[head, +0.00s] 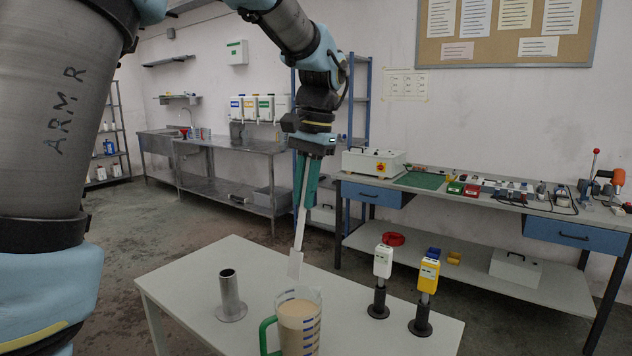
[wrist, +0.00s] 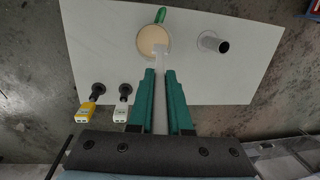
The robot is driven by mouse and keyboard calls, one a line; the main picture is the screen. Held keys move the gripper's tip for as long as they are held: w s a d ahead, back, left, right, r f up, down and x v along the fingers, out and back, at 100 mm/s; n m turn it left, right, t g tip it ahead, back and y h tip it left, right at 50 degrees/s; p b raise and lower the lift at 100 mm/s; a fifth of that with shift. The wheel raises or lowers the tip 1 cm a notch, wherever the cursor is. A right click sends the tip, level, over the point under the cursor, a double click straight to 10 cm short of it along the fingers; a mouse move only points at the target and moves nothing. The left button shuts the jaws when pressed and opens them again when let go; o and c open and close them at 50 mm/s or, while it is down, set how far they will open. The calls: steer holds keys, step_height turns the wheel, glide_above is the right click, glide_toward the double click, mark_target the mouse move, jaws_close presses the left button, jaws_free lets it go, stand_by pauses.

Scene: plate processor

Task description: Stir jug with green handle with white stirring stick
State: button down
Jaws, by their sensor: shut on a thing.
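The jug with the green handle (head: 299,325) stands upright at the front of the white table, with tan contents and blue marks on its side. It also shows in the wrist view (wrist: 153,42). My gripper (head: 308,178) has green fingers and is shut on the white stirring stick (head: 297,232). The stick hangs down, slightly tilted, with its flat paddle end at the bottom. In the head view the paddle is just above the jug's rim. In the wrist view the paddle (wrist: 160,50) overlaps the jug's near edge; I cannot tell whether it is inside.
A metal tube holder (head: 231,296) stands left of the jug on the white table (head: 190,262). A white-topped device (head: 382,262) and a yellow-topped device (head: 428,275) stand to the right on black stands. A cluttered workbench is behind.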

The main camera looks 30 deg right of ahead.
steer(key=shift+d+r, duration=0.2)
steer(key=shift+d, duration=0.15)
steer(key=shift+s, duration=0.1)
step_height(320, 180, down, 19)
steer(key=b, duration=1.2)
steer(key=shift+f+b, duration=0.2)
steer(key=shift+b, duration=0.1)
stand_by(0.7)
